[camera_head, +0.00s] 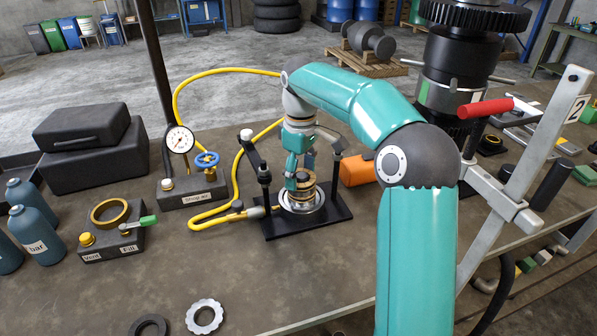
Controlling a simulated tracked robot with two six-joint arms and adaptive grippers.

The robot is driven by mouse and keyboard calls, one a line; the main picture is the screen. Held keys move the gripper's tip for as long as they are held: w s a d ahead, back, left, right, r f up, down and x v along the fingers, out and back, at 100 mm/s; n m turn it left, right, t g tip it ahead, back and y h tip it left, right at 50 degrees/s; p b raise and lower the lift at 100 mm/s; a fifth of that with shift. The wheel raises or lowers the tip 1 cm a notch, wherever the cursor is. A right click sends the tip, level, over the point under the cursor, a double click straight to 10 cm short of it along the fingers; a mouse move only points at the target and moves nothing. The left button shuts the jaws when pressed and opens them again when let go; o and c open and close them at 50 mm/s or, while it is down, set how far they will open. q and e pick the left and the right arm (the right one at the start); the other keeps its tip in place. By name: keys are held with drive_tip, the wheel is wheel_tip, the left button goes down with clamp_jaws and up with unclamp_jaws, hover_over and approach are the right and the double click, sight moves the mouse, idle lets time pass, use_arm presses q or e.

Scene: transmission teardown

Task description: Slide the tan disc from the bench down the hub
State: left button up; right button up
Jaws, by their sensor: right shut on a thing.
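The hub (301,201) stands upright in a round silver seat on a black fixture plate, with dark and tan bands stacked around it. My right gripper (299,180) points down over the hub and is shut on the tan disc (307,178), at the upper part of the stack. The fingers and wrist hide part of the disc, and I cannot tell exactly how far down the hub it sits. My left gripper is not in view.
Black posts flank the fixture (342,213). A grey toothed ring (204,317) and a dark ring (148,326) lie at the front. The bench between is clear.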

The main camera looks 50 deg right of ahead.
drive_tip(key=o, duration=1.4)
wheel_tip(320, 180, up, 19)
drive_tip(key=p, duration=0.8)
drive_tip(key=shift+f, duration=0.1)
idle(0.3)
